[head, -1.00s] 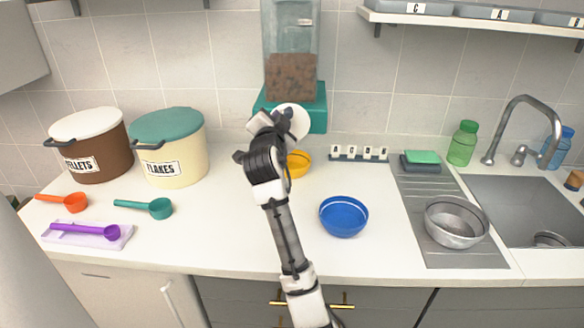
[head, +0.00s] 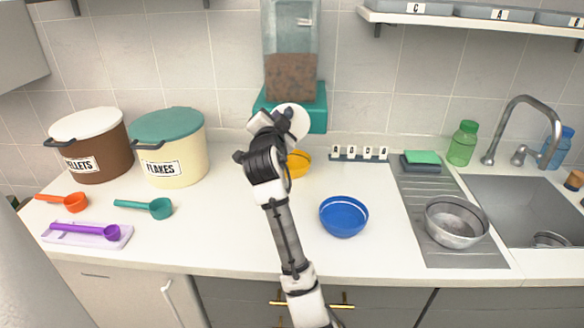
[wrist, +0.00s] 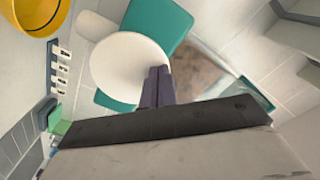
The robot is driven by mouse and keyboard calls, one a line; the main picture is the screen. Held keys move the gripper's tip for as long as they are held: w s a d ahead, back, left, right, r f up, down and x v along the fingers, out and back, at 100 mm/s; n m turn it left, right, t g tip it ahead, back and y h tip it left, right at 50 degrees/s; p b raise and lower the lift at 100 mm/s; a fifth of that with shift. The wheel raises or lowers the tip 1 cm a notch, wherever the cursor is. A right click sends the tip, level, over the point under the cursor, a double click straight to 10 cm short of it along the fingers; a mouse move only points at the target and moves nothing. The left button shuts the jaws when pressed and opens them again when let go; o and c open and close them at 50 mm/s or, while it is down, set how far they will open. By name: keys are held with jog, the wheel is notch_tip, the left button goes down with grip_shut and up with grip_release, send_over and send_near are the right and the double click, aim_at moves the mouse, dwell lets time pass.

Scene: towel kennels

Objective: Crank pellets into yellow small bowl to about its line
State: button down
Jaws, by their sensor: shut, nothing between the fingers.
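The dispenser has a teal base (head: 317,113) and a clear hopper (head: 290,28) partly filled with brown pellets (head: 291,76). A round white disc (head: 297,113) is on its front; it also shows in the wrist view (wrist: 120,65). My gripper (wrist: 158,72) is shut and empty, its fingertips over the disc's edge in the wrist view; whether they touch it I cannot tell. In the head view my wrist hides the fingertips. The yellow bowl (head: 299,163) stands below the disc, partly hidden by my arm. It shows at the wrist view's top left (wrist: 32,14); its fill level is unclear.
A blue bowl (head: 344,217) stands front right of my arm, a metal bowl (head: 456,222) beside the sink (head: 515,205). The pellets bin (head: 99,150), flakes bin (head: 182,160) and several scoops are on the left. The counter front is clear.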

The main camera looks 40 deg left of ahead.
aim_at(288, 116)
jog(key=shift+r, duration=0.1)
jog(key=shift+w+d+r+p, duration=0.25)
jog(key=shift+d+p, duration=0.05)
jog(key=shift+d, duration=0.05)
jog(key=shift+d+r, duration=0.1)
jog(key=shift+w+d+r, duration=0.15)
jog(key=shift+w+d, duration=0.1)
jog(key=shift+d, duration=0.15)
jog(key=shift+w, duration=0.1)
jog(key=shift+w+d, duration=0.2)
jog(key=shift+d, duration=0.2)
dwell(0.4)
jog(key=shift+w+d+p, duration=0.3)
jog(key=shift+d, duration=0.2)
